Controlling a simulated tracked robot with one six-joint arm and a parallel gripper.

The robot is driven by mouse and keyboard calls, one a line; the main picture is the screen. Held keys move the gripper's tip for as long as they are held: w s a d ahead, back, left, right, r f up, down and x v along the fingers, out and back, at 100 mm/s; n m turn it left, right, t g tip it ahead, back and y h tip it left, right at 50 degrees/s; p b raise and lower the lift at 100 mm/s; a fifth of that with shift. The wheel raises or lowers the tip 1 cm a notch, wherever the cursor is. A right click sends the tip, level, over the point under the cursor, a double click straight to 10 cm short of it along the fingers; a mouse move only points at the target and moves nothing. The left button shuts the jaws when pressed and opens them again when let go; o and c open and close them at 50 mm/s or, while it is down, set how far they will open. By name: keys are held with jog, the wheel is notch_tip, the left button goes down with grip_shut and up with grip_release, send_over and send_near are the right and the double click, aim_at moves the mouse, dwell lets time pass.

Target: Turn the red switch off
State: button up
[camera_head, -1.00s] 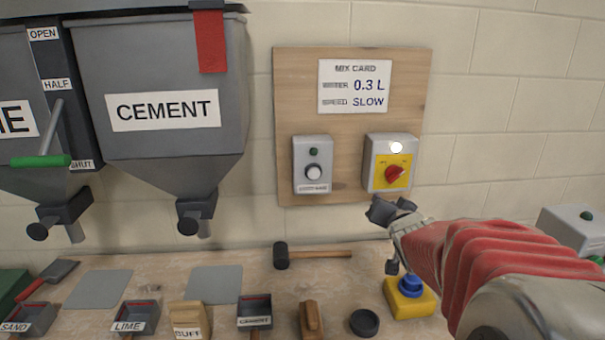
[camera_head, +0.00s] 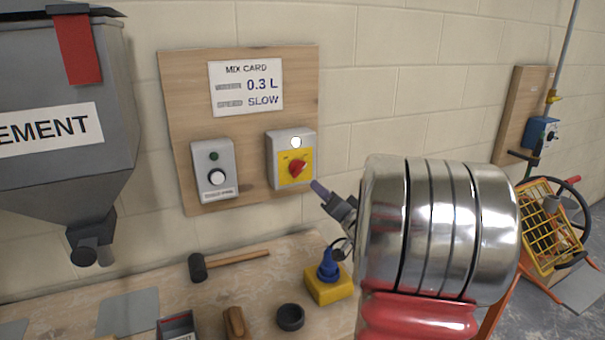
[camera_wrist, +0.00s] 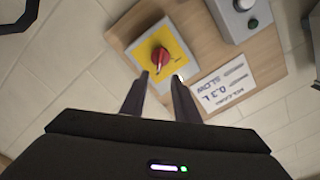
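The red switch (camera_head: 298,169) is a rotary knob on a yellow plate, on a grey box (camera_head: 279,150) fixed to a wooden board. A round white lamp (camera_head: 296,142) above it looks lit. My gripper (camera_head: 318,190) is just right of and below the switch box in the head view, partly hidden by my arm. In the wrist view my gripper (camera_wrist: 161,82) has its two fingers apart with nothing between them. The red switch (camera_wrist: 160,58) lies just beyond the fingertips, its handle slanted. I see no contact with it.
The mix card (camera_head: 246,88) is above. A yellow block with a blue plug (camera_head: 328,285), a black ring (camera_head: 290,317) and a mallet (camera_head: 230,261) lie on the bench below.

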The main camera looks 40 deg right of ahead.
aim_at(301, 171)
jog(key=x, duration=1.3)
jog(key=shift+w+d+f, duration=0.1)
jog(key=shift+w+d, duration=0.05)
jog(key=shift+w, duration=0.2)
grip_shut()
jog(key=shift+s+d, duration=0.1)
